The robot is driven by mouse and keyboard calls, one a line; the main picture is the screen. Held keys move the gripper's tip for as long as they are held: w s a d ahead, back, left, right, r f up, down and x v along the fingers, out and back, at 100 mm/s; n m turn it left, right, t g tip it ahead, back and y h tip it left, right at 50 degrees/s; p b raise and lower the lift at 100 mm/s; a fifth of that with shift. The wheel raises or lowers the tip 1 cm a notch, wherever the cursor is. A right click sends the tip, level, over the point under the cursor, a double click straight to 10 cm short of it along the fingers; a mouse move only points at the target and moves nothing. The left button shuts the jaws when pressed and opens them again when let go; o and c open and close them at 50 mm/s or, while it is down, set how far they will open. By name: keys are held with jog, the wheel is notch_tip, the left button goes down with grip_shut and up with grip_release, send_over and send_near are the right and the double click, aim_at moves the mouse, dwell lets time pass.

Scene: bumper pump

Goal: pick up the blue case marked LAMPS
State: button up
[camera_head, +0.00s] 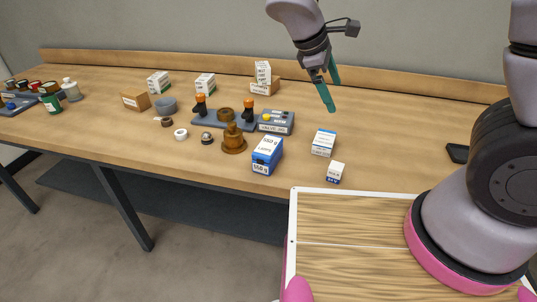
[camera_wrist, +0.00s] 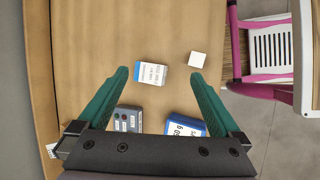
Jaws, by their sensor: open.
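A blue case (camera_head: 267,154) with a white label stands near the table's front edge, right of the brown knob; I cannot read LAMPS on it. In the wrist view the blue case (camera_wrist: 183,129) is low, inside the right finger, partly hidden by my gripper's body. My gripper (camera_head: 331,95) has green fingers, open and empty, above the table behind the cases. In the wrist view my gripper (camera_wrist: 160,73) has a white box with a blue end (camera_wrist: 151,73) showing between its fingertips, below them. That box (camera_head: 323,142) stands right of the blue case.
A small white-and-blue box (camera_head: 335,172) stands nearby, in front. A grey fixture (camera_head: 272,122) with orange-topped levers is behind and left of the blue case. A brown knob (camera_head: 233,139) is close to its left. Table (camera_head: 400,140) on the right is mostly clear.

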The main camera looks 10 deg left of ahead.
jog(key=s+a+f+n+t+h, duration=0.1)
jog(key=s+a+f+n+t, duration=0.3)
jog(key=a+f+n, duration=0.55)
jog(key=n+t+y, duration=0.2)
jog(key=n+t, duration=0.4)
jog(key=n, duration=0.2)
send_near(268, 150)
jog(key=shift+w+d+f, duration=0.1)
jog(key=shift+w, duration=0.95)
jog(key=shift+w+f, duration=0.15)
jog(key=shift+f, duration=0.05)
jog(key=x, duration=0.4)
jog(key=shift+w+f, duration=0.25)
jog(key=shift+w, duration=0.05)
jog(key=x, duration=0.2)
jog(key=f+x, duration=0.1)
jog(key=x, duration=0.2)
jog(key=shift+w, duration=0.15)
grip_shut()
